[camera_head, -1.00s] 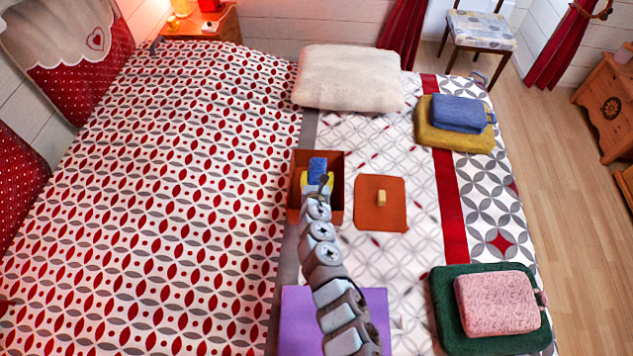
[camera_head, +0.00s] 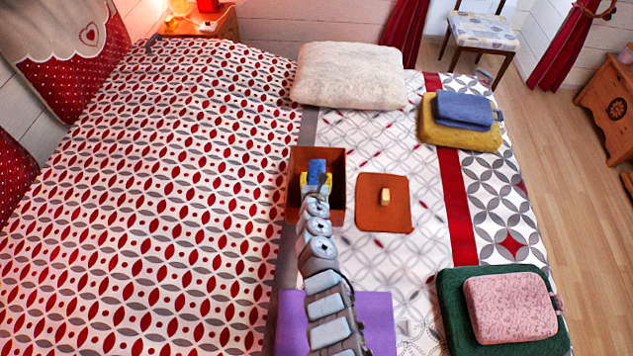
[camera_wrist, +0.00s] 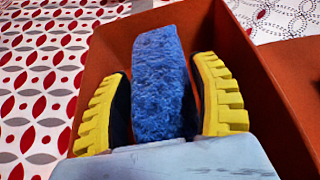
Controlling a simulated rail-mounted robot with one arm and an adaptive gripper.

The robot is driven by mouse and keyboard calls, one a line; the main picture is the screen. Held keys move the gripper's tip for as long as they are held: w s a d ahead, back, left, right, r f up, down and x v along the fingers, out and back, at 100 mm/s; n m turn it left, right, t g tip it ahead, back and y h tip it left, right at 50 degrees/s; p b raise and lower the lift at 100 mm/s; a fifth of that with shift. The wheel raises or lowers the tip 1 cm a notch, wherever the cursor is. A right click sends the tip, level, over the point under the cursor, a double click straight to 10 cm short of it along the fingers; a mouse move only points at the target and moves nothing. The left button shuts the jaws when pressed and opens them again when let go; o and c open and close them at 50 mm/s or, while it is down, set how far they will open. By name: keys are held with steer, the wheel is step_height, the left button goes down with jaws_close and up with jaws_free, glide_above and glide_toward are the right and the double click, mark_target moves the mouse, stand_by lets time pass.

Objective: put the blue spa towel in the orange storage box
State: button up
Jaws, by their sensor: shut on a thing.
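The orange storage box (camera_head: 337,217) sits open on the bed, near the middle of the head view. Its orange wall (camera_wrist: 285,95) also fills much of the wrist view. My gripper (camera_head: 317,180) is shut on a fluffy blue spa towel (camera_wrist: 157,85), between its yellow ribbed fingers. The towel (camera_head: 317,167) stands upright in the grip, within the box's outline. In the wrist view my wrist hides its lower end, and I cannot tell whether it touches the box floor. The orange lid (camera_head: 370,213) with a pale knob lies flat to the right of the box.
A blue folded cloth (camera_head: 463,108) lies on a yellow one (camera_head: 450,136) at the back right. A pink towel (camera_head: 510,310) lies on a green one (camera_head: 457,320) at the front right. A white pillow (camera_head: 350,75) lies behind the box. A purple item (camera_head: 377,310) lies in front.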

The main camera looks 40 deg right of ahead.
steer(key=shift+w, duration=0.1)
steer(key=shift+f, duration=0.1)
steer(key=shift+f+b, duration=0.3)
steer(key=shift+f, duration=0.05)
steer(key=shift+f, duration=0.1)
